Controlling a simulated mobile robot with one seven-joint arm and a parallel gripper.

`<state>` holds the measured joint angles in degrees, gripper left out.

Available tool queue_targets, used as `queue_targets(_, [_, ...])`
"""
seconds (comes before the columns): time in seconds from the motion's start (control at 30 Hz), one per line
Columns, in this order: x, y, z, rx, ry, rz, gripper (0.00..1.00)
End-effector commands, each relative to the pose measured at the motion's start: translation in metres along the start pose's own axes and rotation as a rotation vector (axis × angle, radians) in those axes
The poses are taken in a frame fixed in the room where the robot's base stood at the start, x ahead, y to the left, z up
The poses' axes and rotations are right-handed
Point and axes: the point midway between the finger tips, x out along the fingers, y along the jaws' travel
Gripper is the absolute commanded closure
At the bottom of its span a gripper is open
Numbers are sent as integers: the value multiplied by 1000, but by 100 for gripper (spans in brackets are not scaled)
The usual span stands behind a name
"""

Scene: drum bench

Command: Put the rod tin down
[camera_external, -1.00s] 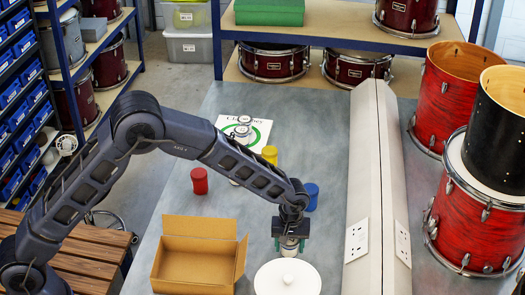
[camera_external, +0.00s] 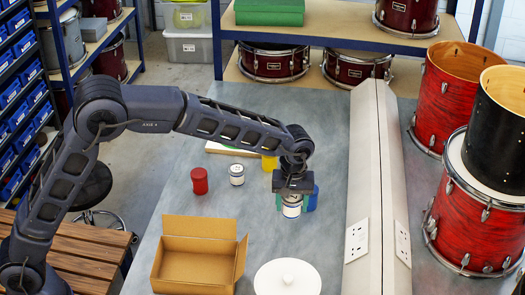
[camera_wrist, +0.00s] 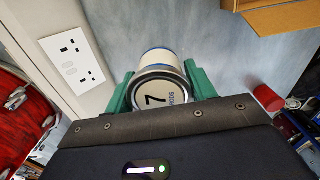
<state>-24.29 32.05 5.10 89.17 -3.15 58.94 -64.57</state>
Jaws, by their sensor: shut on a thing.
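The rod tin (camera_external: 291,210) is a white tin with a blue band. My gripper (camera_external: 292,199) is shut on it from above, one green finger on each side, just left of the blue can (camera_external: 314,199). In the wrist view the tin (camera_wrist: 158,60) sits between the green fingers (camera_wrist: 160,88), with a big "7" and partly readable lettering on its pale lid. It looks about upright. I cannot tell whether its base touches the grey bench (camera_external: 330,130).
An open cardboard box (camera_external: 198,262) and a round white disc (camera_external: 287,278) lie in front. A red can (camera_external: 200,181), a white tin (camera_external: 237,174) and a yellow can (camera_external: 269,164) stand behind, near a flat sheet (camera_external: 228,148). A socket trunking (camera_external: 372,180) runs along the right.

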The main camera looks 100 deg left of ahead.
Motion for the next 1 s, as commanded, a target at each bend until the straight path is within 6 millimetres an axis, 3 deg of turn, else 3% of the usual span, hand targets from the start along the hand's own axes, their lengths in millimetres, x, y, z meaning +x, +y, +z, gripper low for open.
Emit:
queue_targets(0.2, [-19,1,0,0,0,2,72])
queue_targets(0.37, [-22,0,-1,-4,0,1,72])
queue_targets(0.47, [-22,0,-13,-35,0,1,72])
queue_targets(0.57, [-23,0,-39,-105,-1,0,72])
queue_targets(0.67, [-26,-2,-78,-209,0,2,72])
queue_targets(1.0, [-35,-32,-225,-615,-3,3,72])
